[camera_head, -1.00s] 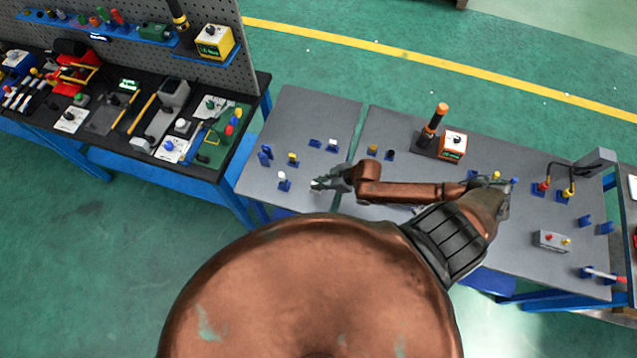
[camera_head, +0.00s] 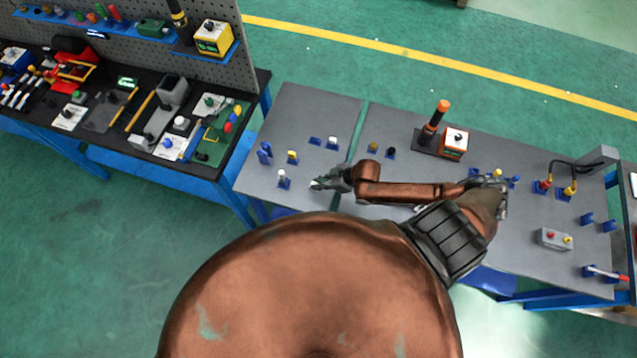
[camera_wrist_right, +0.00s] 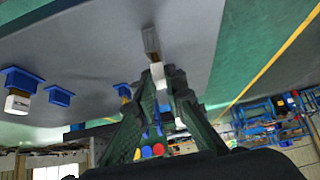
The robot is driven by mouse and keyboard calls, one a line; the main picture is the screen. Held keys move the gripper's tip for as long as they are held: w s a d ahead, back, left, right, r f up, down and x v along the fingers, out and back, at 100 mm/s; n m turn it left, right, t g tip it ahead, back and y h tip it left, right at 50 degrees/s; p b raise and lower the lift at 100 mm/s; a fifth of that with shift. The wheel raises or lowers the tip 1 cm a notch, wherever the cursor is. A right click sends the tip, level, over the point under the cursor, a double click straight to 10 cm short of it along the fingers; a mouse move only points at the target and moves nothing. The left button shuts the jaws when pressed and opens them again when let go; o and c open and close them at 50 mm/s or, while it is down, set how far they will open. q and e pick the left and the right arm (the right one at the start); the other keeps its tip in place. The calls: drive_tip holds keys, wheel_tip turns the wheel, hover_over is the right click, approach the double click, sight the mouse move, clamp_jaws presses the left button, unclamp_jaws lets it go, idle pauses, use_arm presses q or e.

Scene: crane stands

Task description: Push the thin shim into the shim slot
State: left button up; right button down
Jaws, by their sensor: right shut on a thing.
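My right gripper (camera_head: 322,184) is low over the front part of the left grey table panel (camera_head: 300,105). In the right wrist view its fingers (camera_wrist_right: 160,78) are shut on a small white piece with a thin grey strip (camera_wrist_right: 151,42) reaching out beyond the fingertips. I take this to be the thin shim. The strip appears against the grey panel; I cannot tell whether it touches it. In the head view the shim is too small to make out clearly. I cannot pick out the shim slot for certain. My left gripper is not in view.
Blue holders with white (camera_head: 283,178) and yellow (camera_head: 292,156) tops stand near the right gripper. An orange box (camera_head: 453,145) and a dark post with an orange top (camera_head: 435,122) stand on the right panel. A gap separates the panels. A cluttered black bench is at left.

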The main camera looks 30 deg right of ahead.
drive_tip(key=shift+f, duration=0.3)
drive_tip(key=c, duration=1.9)
unclamp_jaws()
drive_tip(key=p+v, duration=0.4)
drive_tip(key=v, duration=0.1)
drive_tip(key=v, duration=1.2)
